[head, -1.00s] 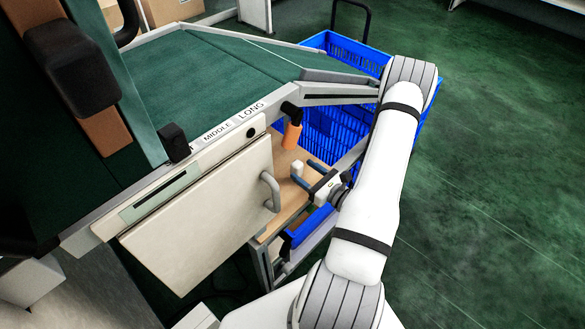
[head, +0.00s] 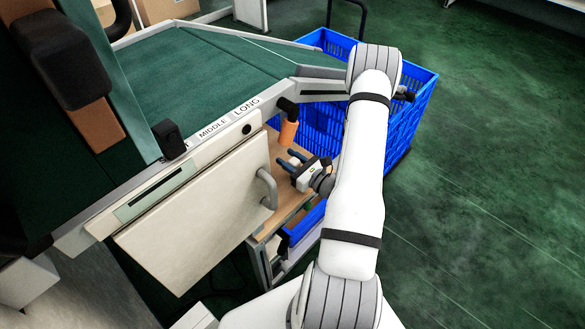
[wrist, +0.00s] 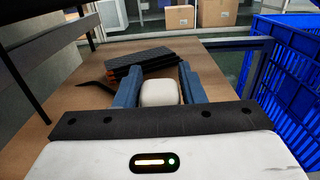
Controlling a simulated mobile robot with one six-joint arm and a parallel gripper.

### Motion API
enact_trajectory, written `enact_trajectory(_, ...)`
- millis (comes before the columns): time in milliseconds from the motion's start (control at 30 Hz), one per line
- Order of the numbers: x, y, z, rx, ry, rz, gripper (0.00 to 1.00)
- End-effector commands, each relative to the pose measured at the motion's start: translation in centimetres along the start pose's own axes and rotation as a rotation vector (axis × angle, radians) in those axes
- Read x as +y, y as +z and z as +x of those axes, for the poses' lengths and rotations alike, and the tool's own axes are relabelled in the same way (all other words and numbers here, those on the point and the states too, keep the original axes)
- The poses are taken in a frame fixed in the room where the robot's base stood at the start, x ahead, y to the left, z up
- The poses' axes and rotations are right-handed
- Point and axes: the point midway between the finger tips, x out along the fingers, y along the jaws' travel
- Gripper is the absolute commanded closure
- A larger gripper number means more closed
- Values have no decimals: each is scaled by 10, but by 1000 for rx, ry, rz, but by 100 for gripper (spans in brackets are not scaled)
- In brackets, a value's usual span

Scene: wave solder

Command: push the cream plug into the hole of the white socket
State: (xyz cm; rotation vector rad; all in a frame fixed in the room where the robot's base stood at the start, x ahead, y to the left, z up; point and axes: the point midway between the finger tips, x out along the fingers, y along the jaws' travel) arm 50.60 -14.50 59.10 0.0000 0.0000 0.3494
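The cream plug (wrist: 158,93) is a rounded cream block between the two blue fingers of my gripper (wrist: 160,84) in the wrist view. Both fingers lie close against its sides, so my gripper looks shut on it. In the head view my gripper (head: 291,158) is over the wooden bench top, beside the panel with the grey handle. I cannot identify the white socket in either view.
A wooden bench top (wrist: 75,90) carries a dark ribbed stack (wrist: 150,62) beyond the fingers. An orange cylinder (head: 288,134) hangs close to my gripper in the head view. A pale panel (head: 200,210) with a handle (head: 267,188) is at left. A blue crate (head: 400,125) stands at right.

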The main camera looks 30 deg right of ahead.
Motion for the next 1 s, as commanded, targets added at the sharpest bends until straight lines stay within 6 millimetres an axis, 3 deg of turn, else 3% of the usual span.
enact_trajectory(333, 0, 0, 0, 0, 1, 0, 92)
enact_trajectory(567, 1, 2, 0, 0, 2, 0, 93)
enact_trajectory(667, 0, 11, 1, -1, 2, -2, 93)
enact_trajectory(1000, 1, 76, 1, -1, 2, -3, 93)
